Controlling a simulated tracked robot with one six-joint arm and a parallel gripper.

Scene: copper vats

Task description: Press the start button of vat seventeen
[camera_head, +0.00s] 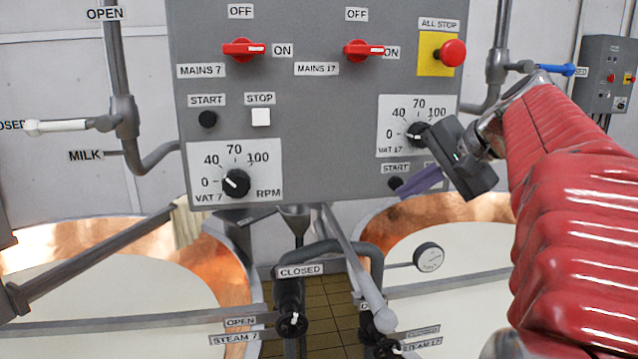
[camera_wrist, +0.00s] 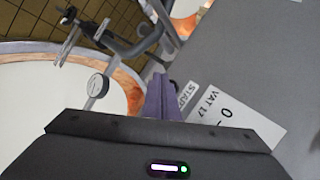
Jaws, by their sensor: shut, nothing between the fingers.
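The start button of vat seventeen (camera_head: 395,183) is a small black round button under its START label (camera_head: 396,168), at the lower right of the grey control panel (camera_head: 320,130). My gripper (camera_head: 402,194) has purple fingers, shut and empty, with their tips beside this button in the head view. Whether they touch it I cannot tell. In the wrist view the fingers (camera_wrist: 158,82) point up beside the START label (camera_wrist: 185,95), with a small dark part of the button (camera_wrist: 173,84) beside them. The VAT 17 dial (camera_head: 417,134) is just above.
Above are the red MAINS 17 switch (camera_head: 363,50) and the red ALL STOP button (camera_head: 452,53) on yellow. Vat 7 has its own START button (camera_head: 208,119) and white STOP button (camera_head: 261,117). A copper vat (camera_head: 440,215) with a gauge (camera_head: 428,257) lies below my gripper.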

